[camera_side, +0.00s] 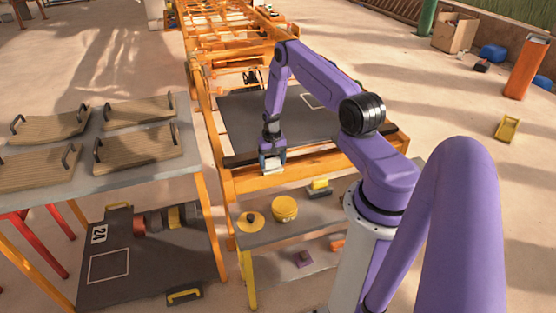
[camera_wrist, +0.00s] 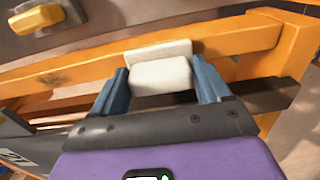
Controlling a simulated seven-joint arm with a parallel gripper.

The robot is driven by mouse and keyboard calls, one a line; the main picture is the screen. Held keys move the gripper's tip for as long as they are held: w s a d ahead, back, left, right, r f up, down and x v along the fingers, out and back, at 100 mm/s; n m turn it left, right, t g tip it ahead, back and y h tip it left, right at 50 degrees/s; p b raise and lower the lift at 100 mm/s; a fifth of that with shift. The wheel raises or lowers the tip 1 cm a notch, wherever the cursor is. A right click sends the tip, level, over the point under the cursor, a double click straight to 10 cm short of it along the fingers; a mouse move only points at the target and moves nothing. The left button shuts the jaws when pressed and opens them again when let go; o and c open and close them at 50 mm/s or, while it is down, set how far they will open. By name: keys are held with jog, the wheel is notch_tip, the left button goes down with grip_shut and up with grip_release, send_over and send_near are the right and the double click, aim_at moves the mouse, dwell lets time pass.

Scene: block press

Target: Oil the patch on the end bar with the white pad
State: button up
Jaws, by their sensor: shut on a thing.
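My gripper (camera_side: 272,160) points down at the orange end bar (camera_side: 325,163) of the frame, near the bar's left half. In the wrist view its two blue-grey fingers (camera_wrist: 162,84) are shut on the white pad (camera_wrist: 160,74), one at each side. The pad's far, flatter part lies over the orange bar (camera_wrist: 235,38) in that view; I cannot tell whether it touches. In the side view the pad shows as a small pale piece under the fingers.
A grey shelf (camera_side: 300,228) below the bar holds a yellow tin (camera_side: 284,208), a yellow disc (camera_side: 250,221) and a yellow block (camera_side: 319,188). A dark plate (camera_side: 240,125) lies behind the bar. A table of wooden boards (camera_side: 140,148) stands at the left.

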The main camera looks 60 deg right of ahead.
jog(key=shift+w+a, duration=2.2)
notch_tip(320, 180, up, 8)
